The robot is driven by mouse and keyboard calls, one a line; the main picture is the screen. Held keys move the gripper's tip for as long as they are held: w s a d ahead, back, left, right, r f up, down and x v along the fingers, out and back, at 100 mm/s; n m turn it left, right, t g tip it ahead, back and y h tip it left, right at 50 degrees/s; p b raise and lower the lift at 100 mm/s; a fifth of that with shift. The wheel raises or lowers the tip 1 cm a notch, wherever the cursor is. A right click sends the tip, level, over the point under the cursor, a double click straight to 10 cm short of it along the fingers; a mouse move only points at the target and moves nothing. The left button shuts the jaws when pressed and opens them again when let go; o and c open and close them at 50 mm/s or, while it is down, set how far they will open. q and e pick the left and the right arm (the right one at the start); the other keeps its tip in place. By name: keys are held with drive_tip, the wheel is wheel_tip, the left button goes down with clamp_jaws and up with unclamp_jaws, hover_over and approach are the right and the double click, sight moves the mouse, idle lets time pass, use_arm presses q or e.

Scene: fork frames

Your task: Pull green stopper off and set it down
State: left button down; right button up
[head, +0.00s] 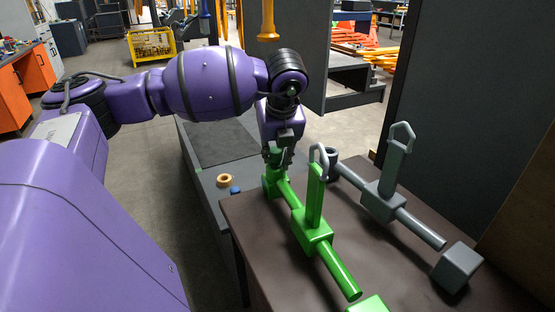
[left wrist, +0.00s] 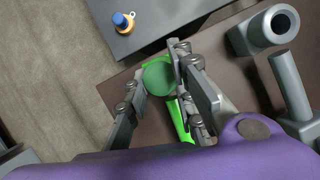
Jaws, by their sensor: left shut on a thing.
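The green stopper (head: 272,184) is at the far end of the green fork frame's rod (head: 291,197). My left gripper (head: 277,160) comes down on it from above and is shut on it. In the left wrist view the round green stopper (left wrist: 158,76) sits between the two fingers, with part of the green rod (left wrist: 180,122) beyond it. The stopper looks in line with the rod; I cannot tell whether it still sits on it. The green frame's block (head: 312,232) and upright with a pale hook stand nearer. My right gripper is not in view.
A grey fork frame (head: 384,200) stands to the right on the brown table (head: 385,268), with a grey cube and a dark ring at its ends. A dark lower surface (head: 220,150) left of it holds an orange ring (head: 224,181) and a blue piece (head: 235,190).

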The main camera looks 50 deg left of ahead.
use_arm(q)
drive_tip(key=shift+r+p, duration=0.65)
drive_tip(key=shift+r, duration=1.6)
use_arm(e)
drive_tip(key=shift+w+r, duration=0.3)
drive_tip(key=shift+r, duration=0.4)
use_arm(q)
drive_tip(key=shift+r+p, duration=0.6)
drive_tip(key=shift+r, duration=1.4)
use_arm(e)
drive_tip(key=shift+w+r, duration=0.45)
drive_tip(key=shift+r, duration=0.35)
